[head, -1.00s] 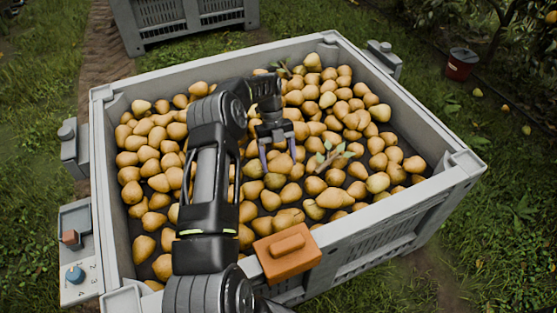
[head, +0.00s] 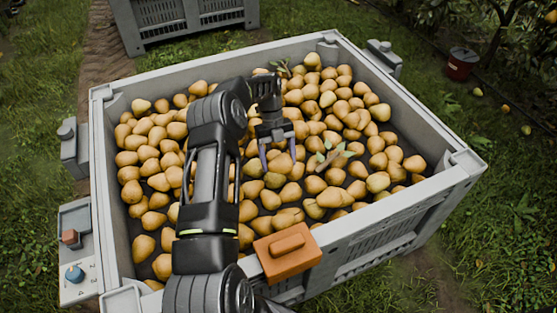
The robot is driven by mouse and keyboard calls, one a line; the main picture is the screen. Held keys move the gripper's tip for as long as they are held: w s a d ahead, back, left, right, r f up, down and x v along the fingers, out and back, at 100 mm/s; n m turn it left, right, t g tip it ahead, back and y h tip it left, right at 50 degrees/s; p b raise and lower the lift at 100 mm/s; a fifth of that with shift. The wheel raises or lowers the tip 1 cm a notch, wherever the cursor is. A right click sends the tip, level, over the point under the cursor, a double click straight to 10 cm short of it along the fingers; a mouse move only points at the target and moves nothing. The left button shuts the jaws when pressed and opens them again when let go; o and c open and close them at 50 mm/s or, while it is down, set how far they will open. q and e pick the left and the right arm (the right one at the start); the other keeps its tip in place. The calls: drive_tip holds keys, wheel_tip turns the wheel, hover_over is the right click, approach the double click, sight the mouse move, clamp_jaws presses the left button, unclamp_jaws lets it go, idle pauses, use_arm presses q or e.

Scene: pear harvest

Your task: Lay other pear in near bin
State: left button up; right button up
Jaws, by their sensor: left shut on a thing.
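The near bin is a large grey crate (head: 447,148) filled with many yellow-brown pears (head: 148,153). My left arm reaches over its front wall from the bottom. My left gripper (head: 278,160) points down over the middle of the bin, with its fingers closed around a pear (head: 281,163) low among the other pears. Whether that pear touches those below it is hard to tell. My right gripper does not show.
An orange block with a handle (head: 287,252) sits on the bin's front rim. Leafy twigs (head: 334,156) lie on the pears. Another grey bin (head: 185,22) stands behind, and a red bucket (head: 461,64) stands on the grass at right. A panel with a blue knob (head: 75,273) is at left.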

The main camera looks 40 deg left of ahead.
sight(279, 157)
use_arm(q)
drive_tip(key=shift+f+b, duration=2.05)
drive_tip(key=shift+f, duration=0.35)
idle(0.8)
drive_tip(key=o, duration=1.6)
drive_tip(key=shift+o, duration=0.2)
drive_tip(key=shift+r, duration=0.55)
wheel_tip(279, 157, up, 8)
drive_tip(key=p, duration=0.5)
drive_tip(key=shift+f, duration=0.15)
drive_tip(key=shift+r+p, duration=0.6)
